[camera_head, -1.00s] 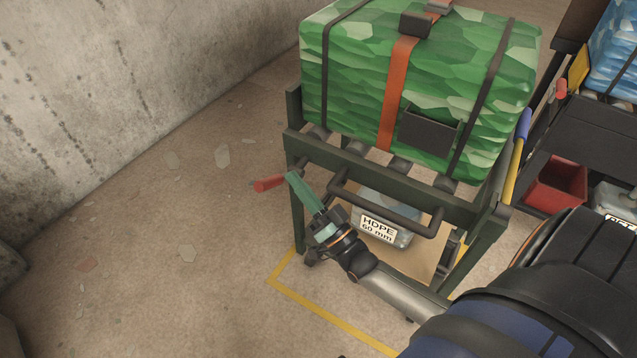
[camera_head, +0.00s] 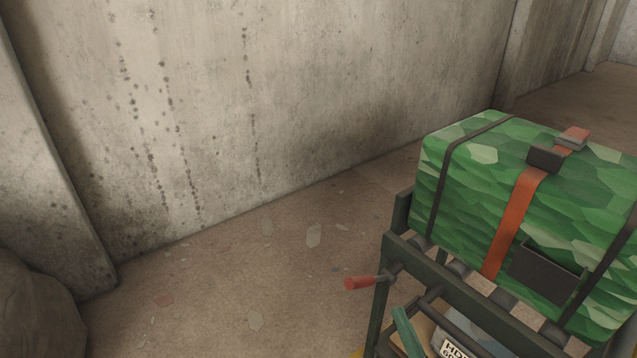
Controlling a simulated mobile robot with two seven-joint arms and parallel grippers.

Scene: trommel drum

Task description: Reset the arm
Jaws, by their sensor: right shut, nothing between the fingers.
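My left gripper is not in view.
A big green faceted bale (camera_head: 470,200) with an orange strap (camera_head: 512,225) lies on the cart's rollers. A box labelled HDPE (camera_head: 458,347) sits below, partly cut off. A concrete wall (camera_head: 300,90) stands behind. The floor (camera_head: 230,285) at left is open, with scattered flakes.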

